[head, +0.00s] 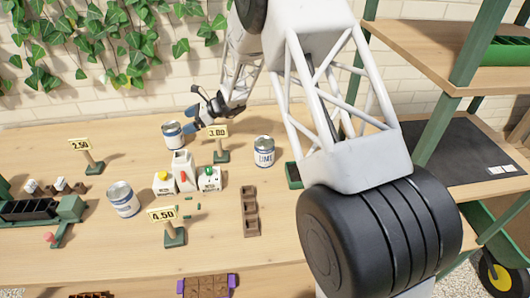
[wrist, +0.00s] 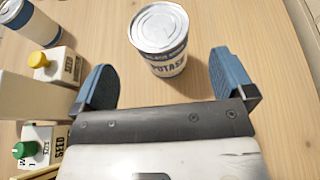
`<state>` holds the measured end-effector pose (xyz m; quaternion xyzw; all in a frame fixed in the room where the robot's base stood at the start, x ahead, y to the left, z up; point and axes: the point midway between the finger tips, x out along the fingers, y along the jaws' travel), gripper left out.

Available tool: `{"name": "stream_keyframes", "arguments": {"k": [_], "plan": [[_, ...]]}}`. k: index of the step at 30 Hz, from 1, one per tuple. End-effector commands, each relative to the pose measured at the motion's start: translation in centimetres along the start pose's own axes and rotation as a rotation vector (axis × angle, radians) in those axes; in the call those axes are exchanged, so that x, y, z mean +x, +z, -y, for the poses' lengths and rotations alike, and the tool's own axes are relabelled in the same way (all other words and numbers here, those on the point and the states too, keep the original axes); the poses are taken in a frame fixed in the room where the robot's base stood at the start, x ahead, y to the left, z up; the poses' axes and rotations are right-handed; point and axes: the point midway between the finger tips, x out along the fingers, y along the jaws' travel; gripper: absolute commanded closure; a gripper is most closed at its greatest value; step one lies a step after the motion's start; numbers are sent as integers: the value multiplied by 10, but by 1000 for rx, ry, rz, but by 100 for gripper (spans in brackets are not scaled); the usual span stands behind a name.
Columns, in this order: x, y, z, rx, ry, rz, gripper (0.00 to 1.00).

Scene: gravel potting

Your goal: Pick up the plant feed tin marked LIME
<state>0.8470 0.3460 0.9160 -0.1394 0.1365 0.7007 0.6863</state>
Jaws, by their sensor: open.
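The tin marked LIME (head: 264,152), white and blue with a grey lid, stands upright right of the middle of the bench in the head view. It does not show in the wrist view. My gripper (head: 196,108) is open and empty, left of and behind that tin. In the wrist view, the open fingers (wrist: 162,80) point at another tin marked POTASH (wrist: 163,62), which stands just beyond the fingertips, apparently untouched. In the head view this appears to be the back tin (head: 172,136). A third tin (head: 123,200) stands front left; its label is unreadable.
Cartons with yellow (head: 163,184), red (head: 183,172) and green caps (head: 209,180) stand between the tins. A 3.00 price sign (head: 218,134) stands between the cartons and the LIME tin. A brown tray (head: 250,212) lies in front of that tin. My arm covers the right side.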

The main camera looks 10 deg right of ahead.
Motion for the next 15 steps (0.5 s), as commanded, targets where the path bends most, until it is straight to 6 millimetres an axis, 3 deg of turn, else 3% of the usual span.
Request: {"name": "stream_keyframes", "arguments": {"k": [7, 15], "plan": [[-5, 13, 0, -3, 0, 0, 0], [-25, 60, 0, -4, -1, 0, 0]]}}
